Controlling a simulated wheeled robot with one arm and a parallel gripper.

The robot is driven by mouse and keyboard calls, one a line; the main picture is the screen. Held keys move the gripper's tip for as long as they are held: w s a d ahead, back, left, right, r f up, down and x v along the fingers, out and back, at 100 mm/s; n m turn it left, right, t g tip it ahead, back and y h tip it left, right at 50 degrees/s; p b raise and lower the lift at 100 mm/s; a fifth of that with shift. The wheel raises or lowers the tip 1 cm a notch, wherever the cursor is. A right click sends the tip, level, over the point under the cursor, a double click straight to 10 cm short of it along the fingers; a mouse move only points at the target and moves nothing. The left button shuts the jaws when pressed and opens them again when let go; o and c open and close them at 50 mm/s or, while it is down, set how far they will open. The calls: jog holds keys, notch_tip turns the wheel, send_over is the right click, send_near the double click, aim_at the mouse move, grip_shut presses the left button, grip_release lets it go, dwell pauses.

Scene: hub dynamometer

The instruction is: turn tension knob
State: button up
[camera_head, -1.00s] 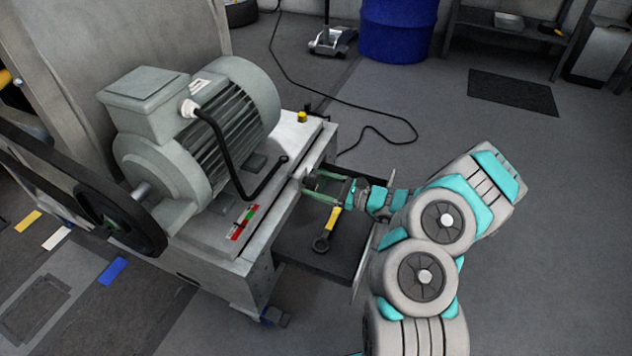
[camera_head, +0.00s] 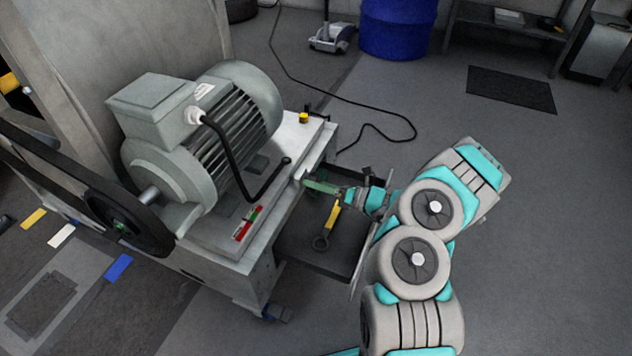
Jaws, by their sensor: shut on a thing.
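The grey motor (camera_head: 205,135) sits on a sliding metal base plate (camera_head: 215,243). My gripper (camera_head: 308,183) reaches in from the right, its green fingers level and pointing left at the plate's right edge. It is shut on the tension knob there, which is small and mostly hidden by the fingertips. A red, white and green strip (camera_head: 247,223) lies on the plate in front of the motor. A black bent lever or cable (camera_head: 245,180) runs from the motor to near the plate's right side.
An open dark drawer or tray (camera_head: 310,255) below my gripper holds a yellow-handled wrench (camera_head: 328,225). A yellow cap (camera_head: 303,118) stands at the plate's back corner. A belt wheel (camera_head: 125,218) is at left.

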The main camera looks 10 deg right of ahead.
jog(key=m+p, duration=0.1)
jog(key=m, duration=0.5)
jog(key=shift+m, duration=0.4)
dwell(0.3)
jog(key=o, duration=1.3)
jog(key=shift+v, duration=3.95)
